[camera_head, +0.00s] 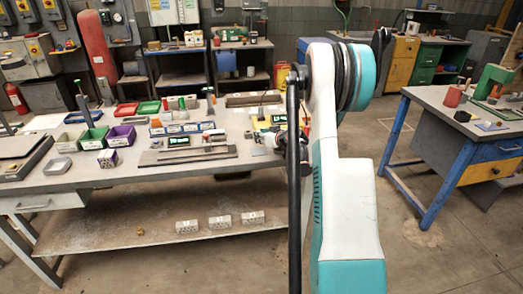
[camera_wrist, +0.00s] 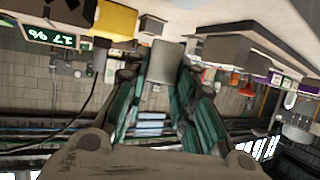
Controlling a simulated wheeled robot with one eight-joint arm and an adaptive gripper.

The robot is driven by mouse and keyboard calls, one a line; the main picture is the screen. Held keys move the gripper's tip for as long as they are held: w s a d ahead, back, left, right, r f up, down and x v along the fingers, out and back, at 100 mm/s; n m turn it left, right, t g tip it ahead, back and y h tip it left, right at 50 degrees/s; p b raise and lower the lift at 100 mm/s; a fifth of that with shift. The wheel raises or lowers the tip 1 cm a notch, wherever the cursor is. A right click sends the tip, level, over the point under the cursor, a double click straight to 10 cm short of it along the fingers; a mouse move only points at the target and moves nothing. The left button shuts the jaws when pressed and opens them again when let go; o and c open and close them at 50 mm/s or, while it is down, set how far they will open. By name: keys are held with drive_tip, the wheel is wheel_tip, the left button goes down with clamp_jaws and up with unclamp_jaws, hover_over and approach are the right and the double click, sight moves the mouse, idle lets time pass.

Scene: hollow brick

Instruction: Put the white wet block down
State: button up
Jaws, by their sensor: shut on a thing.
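In the wrist view my gripper (camera_wrist: 160,77) is shut on a pale grey-white block (camera_wrist: 160,60). The block sits between the two fingertips, and its wetness cannot be told from its look. In the head view my gripper (camera_head: 272,139) is low over the right end of the long workbench (camera_head: 120,178), largely hidden behind my own arm. I cannot tell there whether the block touches anything.
Green (camera_head: 94,139) and purple (camera_head: 121,136) bins stand on the bench's left. Three pale hollow bricks (camera_head: 220,221) line the lower shelf.

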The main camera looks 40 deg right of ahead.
drive_tip(key=shift+f+b, duration=0.7)
drive_tip(key=shift+f, duration=1.85)
drive_tip(key=shift+f, duration=0.15)
drive_tip(key=o, duration=1)
drive_tip(key=shift+c, duration=0.2)
drive_tip(key=shift+s+r, duration=0.25)
drive_tip(key=shift+r, duration=0.05)
drive_tip(key=p+v, duration=0.2)
drive_tip(key=v, duration=0.9)
drive_tip(key=shift+s+p, duration=0.25)
drive_tip(key=shift+p, duration=0.15)
drive_tip(key=shift+a, duration=0.15)
